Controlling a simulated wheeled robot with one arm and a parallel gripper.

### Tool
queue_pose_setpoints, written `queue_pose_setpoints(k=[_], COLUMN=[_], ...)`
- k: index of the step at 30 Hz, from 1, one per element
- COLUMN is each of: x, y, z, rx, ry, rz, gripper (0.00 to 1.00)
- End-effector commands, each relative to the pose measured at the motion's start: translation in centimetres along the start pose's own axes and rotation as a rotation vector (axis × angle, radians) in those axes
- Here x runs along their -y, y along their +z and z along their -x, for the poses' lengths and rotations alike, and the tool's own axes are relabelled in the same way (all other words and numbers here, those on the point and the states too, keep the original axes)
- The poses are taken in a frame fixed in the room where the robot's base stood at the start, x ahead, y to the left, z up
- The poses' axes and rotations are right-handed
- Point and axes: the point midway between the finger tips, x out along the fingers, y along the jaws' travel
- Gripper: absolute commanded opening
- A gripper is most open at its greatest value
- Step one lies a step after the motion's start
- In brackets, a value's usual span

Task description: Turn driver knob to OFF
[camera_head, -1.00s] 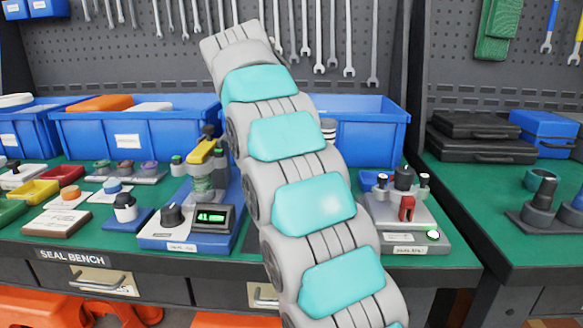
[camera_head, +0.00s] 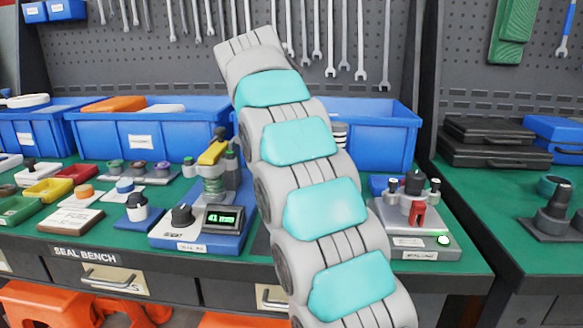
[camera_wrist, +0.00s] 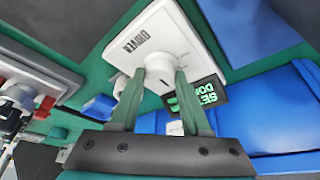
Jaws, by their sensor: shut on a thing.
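The driver box (camera_wrist: 150,38) is a white block marked DRIVER in the wrist view, tilted in that picture. Its round white driver knob (camera_wrist: 160,66) stands out from the face, with a small dark mark near its end. My gripper (camera_wrist: 160,74) has its two long fingers on either side of the knob and is shut on it. A small black display (camera_wrist: 200,96) with green letters, partly hidden by a finger, reads SET and what looks like DONE. In the head view my arm hides the gripper, the knob and the driver box.
A blue-based device with a display (camera_head: 222,219) stands left of my arm on the green bench. A grey unit with a red part (camera_head: 417,213) stands to the right. Blue bins (camera_head: 150,140) line the back. Wrenches hang on the pegboard behind.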

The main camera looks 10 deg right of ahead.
Motion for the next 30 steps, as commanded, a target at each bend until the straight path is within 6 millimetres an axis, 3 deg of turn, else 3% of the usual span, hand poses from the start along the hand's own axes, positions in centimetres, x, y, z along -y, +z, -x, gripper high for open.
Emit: queue_pose_setpoints(k=[14, 30], x=[-0.13, -0.30], y=[0.02, -0.06], z=[-0.01, 0.08], rx=[0.001, -0.001], ry=[-0.023, -0.177], rz=[0.056, 0.422], gripper=[0.00, 0.00])
